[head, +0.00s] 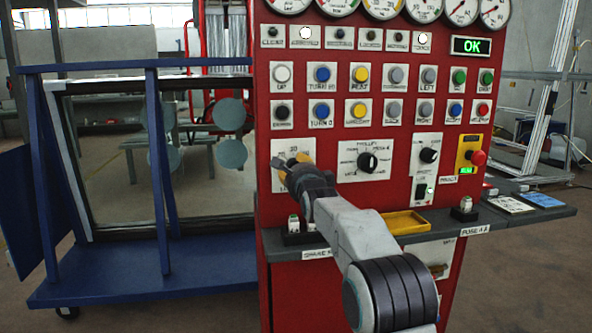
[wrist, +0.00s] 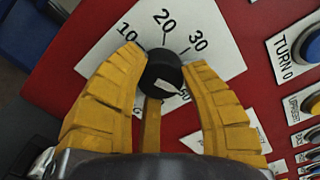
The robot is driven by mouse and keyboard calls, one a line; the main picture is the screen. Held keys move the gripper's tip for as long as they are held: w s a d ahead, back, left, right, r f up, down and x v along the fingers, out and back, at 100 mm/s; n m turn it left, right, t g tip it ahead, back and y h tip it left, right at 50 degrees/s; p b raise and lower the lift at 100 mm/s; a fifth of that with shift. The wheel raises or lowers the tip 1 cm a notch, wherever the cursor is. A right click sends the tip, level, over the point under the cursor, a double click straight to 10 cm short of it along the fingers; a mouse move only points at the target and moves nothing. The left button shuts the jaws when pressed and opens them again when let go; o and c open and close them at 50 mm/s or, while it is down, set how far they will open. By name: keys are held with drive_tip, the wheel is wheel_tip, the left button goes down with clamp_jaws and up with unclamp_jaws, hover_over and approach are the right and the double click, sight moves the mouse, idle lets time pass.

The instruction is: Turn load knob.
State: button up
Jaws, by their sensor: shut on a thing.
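The load knob (wrist: 161,67) is a round black knob with a pale mark on a white plate (wrist: 150,20) numbered 10, 20, 30 and on. My gripper (wrist: 165,75) has yellow ribbed fingers on both sides of the knob and is shut on it. The pale mark lies at the knob's lower right in the wrist view, towards a partly hidden number. In the head view my gripper (head: 293,168) is at the plate (head: 292,149) on the left of the red panel, and hides the knob.
The red panel (head: 420,145) carries rows of buttons, a selector knob (head: 367,162), a smaller knob (head: 429,155) and a red stop button (head: 478,158). A grey shelf (head: 535,212) with a yellow tray (head: 404,223) juts out below. A blue frame cart (head: 100,290) stands at left.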

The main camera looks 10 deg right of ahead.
drive_tip(key=shift+a+r+m, duration=0.15)
drive_tip(key=shift+r+m, duration=0.1)
drive_tip(key=shift+m, duration=0.45)
drive_tip(key=o, duration=1.2)
drive_tip(key=shift+f, duration=0.15)
drive_tip(key=shift+s, duration=0.1)
drive_tip(key=shift+s, duration=5.9)
